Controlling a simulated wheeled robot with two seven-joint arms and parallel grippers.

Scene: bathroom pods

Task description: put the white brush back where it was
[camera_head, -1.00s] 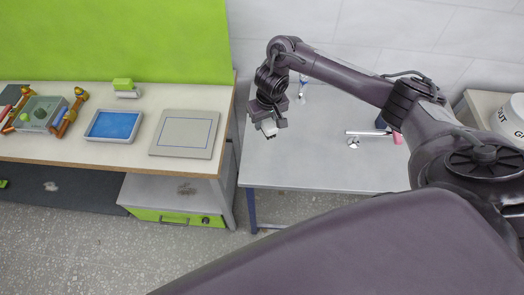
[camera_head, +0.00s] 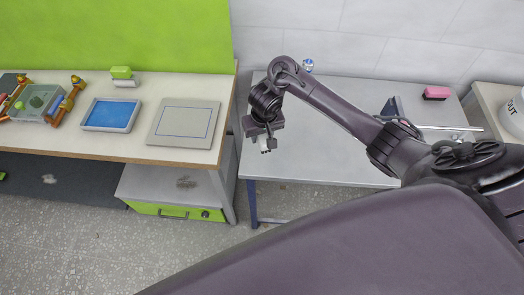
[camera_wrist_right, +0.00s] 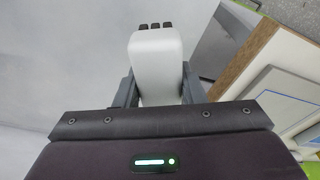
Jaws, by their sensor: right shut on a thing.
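My right gripper (camera_head: 268,146) hangs over the left part of the grey table (camera_head: 330,160) in the head view. In the right wrist view it is shut on the white brush (camera_wrist_right: 155,65), with the brush's white body between the two dark fingers and black bristle tufts at its far end. In the head view only a small pale bit of the brush shows below the fingers. The brush appears held clear of the table. My left gripper is not in view.
The wooden bench on the left carries a grey pad (camera_head: 184,138) with a blue outline, a blue tray (camera_head: 110,115), a green-and-white block (camera_head: 122,74) and a grey box (camera_head: 42,100). A pink block (camera_head: 436,93) and metal rod (camera_head: 452,128) are at the grey table's right.

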